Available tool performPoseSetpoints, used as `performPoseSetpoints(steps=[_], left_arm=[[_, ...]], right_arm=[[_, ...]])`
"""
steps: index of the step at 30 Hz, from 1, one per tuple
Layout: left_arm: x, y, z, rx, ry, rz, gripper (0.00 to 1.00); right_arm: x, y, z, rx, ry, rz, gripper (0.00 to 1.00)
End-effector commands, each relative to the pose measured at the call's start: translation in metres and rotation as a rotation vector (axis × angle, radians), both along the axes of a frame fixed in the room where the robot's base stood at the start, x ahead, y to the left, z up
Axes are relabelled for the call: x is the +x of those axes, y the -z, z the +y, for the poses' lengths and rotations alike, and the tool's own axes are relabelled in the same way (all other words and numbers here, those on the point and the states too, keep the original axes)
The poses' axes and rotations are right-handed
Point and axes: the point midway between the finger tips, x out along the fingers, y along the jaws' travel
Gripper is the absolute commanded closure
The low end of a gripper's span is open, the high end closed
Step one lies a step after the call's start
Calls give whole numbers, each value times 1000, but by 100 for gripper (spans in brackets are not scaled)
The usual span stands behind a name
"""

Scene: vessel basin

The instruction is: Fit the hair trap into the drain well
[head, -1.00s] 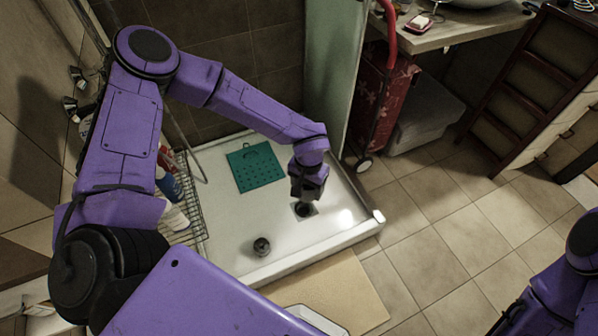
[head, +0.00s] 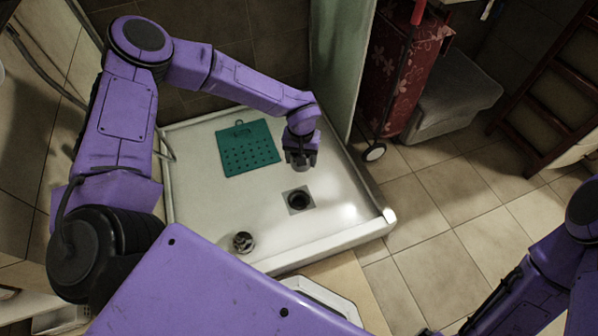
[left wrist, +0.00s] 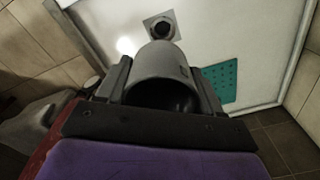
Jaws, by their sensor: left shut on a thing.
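My left gripper (head: 301,164) is shut on a grey hollow cylinder, apparently the hair trap (left wrist: 155,65). In the left wrist view it lies between the two black fingers, with its dark open end towards the camera. The drain well (head: 299,200) is a dark round hole in a square grey plate in the white shower tray. In the head view the gripper is just behind it, held above the tray. The left wrist view shows the drain well (left wrist: 161,29) beyond the cylinder, apart from it. Only part of my right arm shows; its gripper is out of view.
A small round metallic piece (head: 243,242) stands on the tray (head: 205,190), left of the drain well. A teal perforated mat (head: 248,148) lies at the back. A glass panel (head: 342,60) and the raised tray rim bound the right side. Tray floor around the drain is clear.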

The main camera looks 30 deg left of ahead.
Motion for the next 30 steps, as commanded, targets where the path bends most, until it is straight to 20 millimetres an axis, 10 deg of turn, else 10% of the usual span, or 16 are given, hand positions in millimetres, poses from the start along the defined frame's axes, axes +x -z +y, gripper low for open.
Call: performPoseSetpoints(steps=[3,18,30], left_arm=[[11,74,12,-9,-67,3,68],[43,258,32,-1,-335,-8,68],[52,300,45,-15,-419,-3,68]], right_arm=[[-3,63,5,6,-30,43,3],[-28,240,5,79,-156,208,3],[-35,267,7,85,-193,266,3]])
